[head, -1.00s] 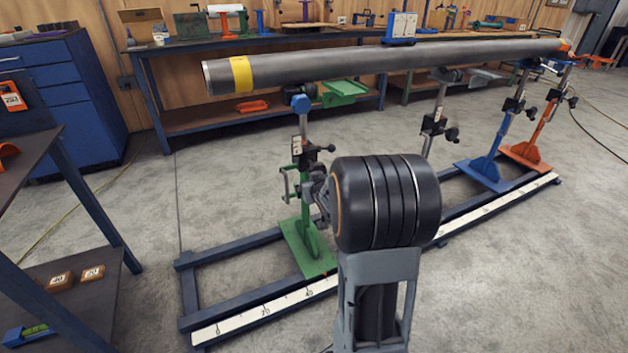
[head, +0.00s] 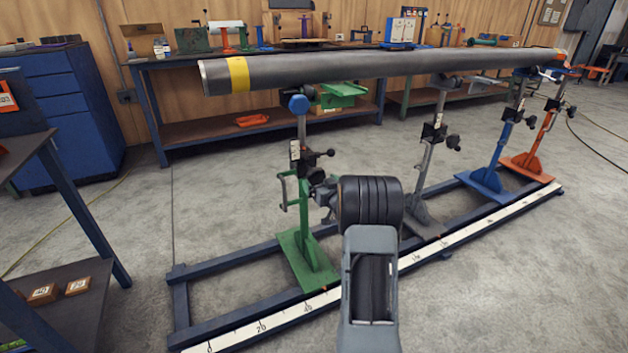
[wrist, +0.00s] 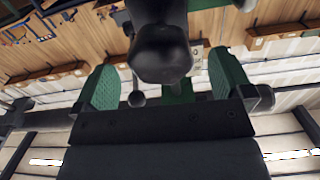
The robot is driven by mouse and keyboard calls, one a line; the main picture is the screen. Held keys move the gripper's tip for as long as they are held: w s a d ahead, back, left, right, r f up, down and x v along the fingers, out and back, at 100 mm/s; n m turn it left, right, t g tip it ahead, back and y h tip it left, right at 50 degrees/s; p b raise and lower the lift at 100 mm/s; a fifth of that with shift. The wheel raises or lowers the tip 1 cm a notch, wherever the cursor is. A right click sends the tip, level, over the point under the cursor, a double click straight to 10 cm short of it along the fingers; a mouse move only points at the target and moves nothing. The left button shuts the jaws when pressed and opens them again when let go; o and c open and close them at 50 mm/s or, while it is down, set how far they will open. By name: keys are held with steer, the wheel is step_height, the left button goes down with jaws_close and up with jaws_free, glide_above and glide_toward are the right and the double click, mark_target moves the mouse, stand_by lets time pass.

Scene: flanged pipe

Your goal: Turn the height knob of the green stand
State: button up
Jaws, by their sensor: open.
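The green stand (head: 306,262) stands on the rail frame, its post under the yellow-banded end of the pipe (head: 380,68). A dark clamp block with small handles sits on its post. In the wrist view a large dark rounded knob (wrist: 161,52) is between the two green finger pads, with gaps visible on both sides. A thin lever with a ball end (wrist: 137,98) shows just below it. My gripper (head: 322,194) is open beside the stand's post in the head view. My wrist partly hides it there, so contact with the knob cannot be told.
Grey, blue (head: 485,180) and orange (head: 527,163) stands hold the pipe farther right. The rail frame has a white scale strip (head: 270,328). A dark shelf unit (head: 60,230) is at the left. Workbenches line the back wall. Concrete floor is open left of the frame.

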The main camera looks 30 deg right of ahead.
mark_target(314, 175)
steer(key=shift+w+d+b, duration=0.2)
steer(key=shift+w+b, duration=0.1)
steer(key=shift+w, duration=1.05)
steer(key=shift+w+d+b, duration=0.15)
steer(key=shift+w+b, duration=0.15)
steer(key=shift+w, duration=1.05)
steer(key=c, duration=0.9)
